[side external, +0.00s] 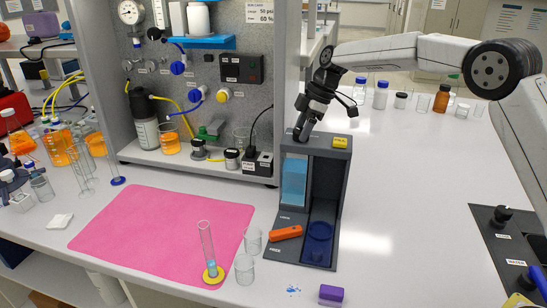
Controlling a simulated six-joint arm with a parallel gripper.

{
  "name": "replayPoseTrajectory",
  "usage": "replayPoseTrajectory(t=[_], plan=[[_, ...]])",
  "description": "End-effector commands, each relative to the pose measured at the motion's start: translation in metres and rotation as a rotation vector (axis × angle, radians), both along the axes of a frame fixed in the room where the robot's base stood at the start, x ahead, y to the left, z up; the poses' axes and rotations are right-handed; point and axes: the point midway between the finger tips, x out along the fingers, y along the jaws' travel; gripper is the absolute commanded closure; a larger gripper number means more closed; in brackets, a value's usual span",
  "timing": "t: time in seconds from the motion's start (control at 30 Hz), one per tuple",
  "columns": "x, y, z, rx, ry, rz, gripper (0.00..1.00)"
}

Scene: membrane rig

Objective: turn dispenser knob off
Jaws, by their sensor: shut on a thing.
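The dispenser (330,180) is a dark grey upright housing on the white bench, with a blue window (294,182) on its left and an open bay with a round blue base on its right. My gripper (301,131) points down at the left part of the dispenser's top and is shut on what appears to be the dispenser knob. The fingers largely hide the knob, so its angle cannot be read. A yellow label (340,142) is on the top, right of my gripper. An orange piece (286,233) lies low at the dispenser's left front.
A pink mat (160,235) lies to the left; a glass cylinder on a yellow base (212,272) stands at its front edge. Beakers (244,268) stand by the dispenser. A purple block (331,295) lies in front. A grey rig panel (215,100) rises behind left.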

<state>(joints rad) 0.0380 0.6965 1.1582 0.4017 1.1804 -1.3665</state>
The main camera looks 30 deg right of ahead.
Motion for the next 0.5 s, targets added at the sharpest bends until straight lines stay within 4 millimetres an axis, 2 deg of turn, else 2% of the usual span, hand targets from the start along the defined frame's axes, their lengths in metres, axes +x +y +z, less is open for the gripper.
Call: replayPoseTrajectory(t=[0.07, 0.1, 0.17, 0.2, 0.5], plan=[[-0.0002, -0.0006, 0.0, -0.002, 0.0, 0.002, 0.98], [-0.0002, -0.0006, -0.0001, -0.002, 0.0, 0.002, 0.36], [-0.0002, -0.0006, -0.0001, -0.002, 0.0, 0.001, 0.17], [-0.0002, -0.0005, 0.0, -0.002, 0.0, 0.001, 0.05], [-0.0001, -0.0002, 0.0001, -0.001, 0.0, 0.0, 0.04]])
